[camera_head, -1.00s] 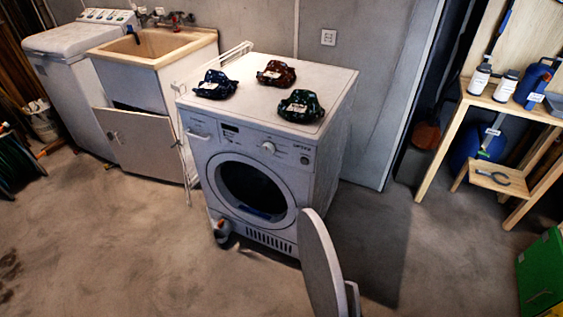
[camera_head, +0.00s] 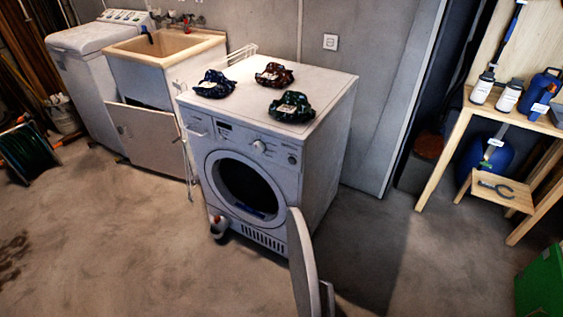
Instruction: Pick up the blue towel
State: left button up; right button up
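The three towels are apart from each other. Neither of my grippers shows in the head view.
A pale curved panel (camera_head: 301,262) stands edge-on in front of the washer. A white rack (camera_head: 228,57) adjoins the washer's left side, near a sink (camera_head: 165,43). A wooden shelf (camera_head: 457,122) with bottles stands at right. The floor at front left is clear.

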aim_at(215, 83)
jog(key=i+j, duration=0.15)
jog(key=j, duration=0.2)
jog(key=i+j+u, duration=0.1)
jog(key=j, duration=0.25)
jog(key=i+j, duration=0.25)
jog(key=i+j+u, duration=0.65)
jog(key=i, duration=0.15)
jog(key=i+u, duration=0.3)
jog(key=i, duration=0.3)
jog(key=i+u, duration=0.25)
jog(key=i, duration=0.4)
jog(key=i+j+z, duration=0.2)
jog(key=i+z, duration=0.2)
jog(key=i+j+z, duration=0.45)
jog(key=z, duration=0.3)
jog(key=i+j+z, duration=0.2)
jog(key=z, duration=0.25)
jog(key=i+j+z, duration=0.25)
jog(key=z, duration=0.15)
jog(key=i+j+z, duration=0.1)
jog(key=j+z, duration=0.3)
jog(key=i+j+z, duration=0.1)
jog(key=z, duration=0.3)
jog(key=j, duration=0.1)
